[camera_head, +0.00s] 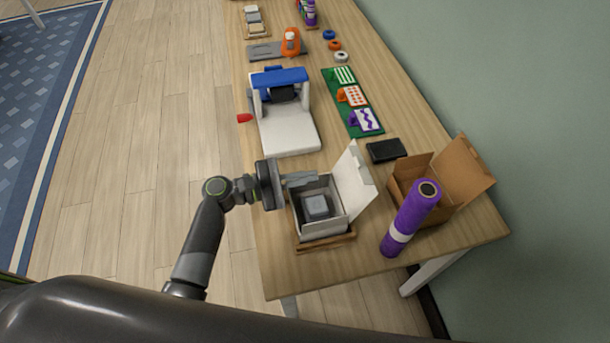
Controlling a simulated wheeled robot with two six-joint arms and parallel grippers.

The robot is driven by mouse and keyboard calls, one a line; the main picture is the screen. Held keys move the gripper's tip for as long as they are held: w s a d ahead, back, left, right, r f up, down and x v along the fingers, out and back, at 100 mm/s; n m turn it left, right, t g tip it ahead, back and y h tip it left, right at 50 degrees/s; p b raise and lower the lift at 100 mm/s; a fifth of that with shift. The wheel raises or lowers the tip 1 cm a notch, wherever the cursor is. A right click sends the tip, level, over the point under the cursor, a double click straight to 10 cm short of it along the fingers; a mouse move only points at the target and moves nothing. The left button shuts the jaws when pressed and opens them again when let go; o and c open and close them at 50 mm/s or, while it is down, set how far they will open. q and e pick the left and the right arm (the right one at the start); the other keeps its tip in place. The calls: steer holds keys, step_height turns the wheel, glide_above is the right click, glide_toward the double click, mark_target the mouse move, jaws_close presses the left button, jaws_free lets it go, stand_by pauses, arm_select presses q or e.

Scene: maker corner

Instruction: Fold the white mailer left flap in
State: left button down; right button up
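The white mailer (332,229) is an open box on a wooden tray (327,244) near the table's front end. A grey block (316,206) lies inside it. A tall white panel (353,183) stands up on its right side. My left gripper (301,179) is at the mailer's far left corner, with its fingers pointing right over the rim. The fingers overlap in this view, so their opening and any contact are unclear. I cannot make out the left flap apart from the left wall beside the gripper. My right gripper is not in view.
A brown open box (445,178) and an upright purple roll (411,216) stand close on the right. A black box (386,150) lies behind. A white and blue machine (289,128) stands farther back. The table's left edge is near the mailer.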

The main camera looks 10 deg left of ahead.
arm_select(q)
steer(key=m+b, duration=0.1)
steer(key=b, duration=0.1)
steer(key=s+f+m+b, duration=0.1)
steer(key=m, duration=0.1)
steer(key=shift+d+f+m+b, duration=0.2)
steer(key=shift+f+m+b, duration=0.1)
steer(key=shift+b, duration=0.1)
steer(key=shift+s+d+f+m+b, duration=0.1)
steer(key=shift+s+m+b, duration=0.15)
steer(key=shift+m+b, duration=0.65)
steer(key=c, duration=1.7)
jaws_free()
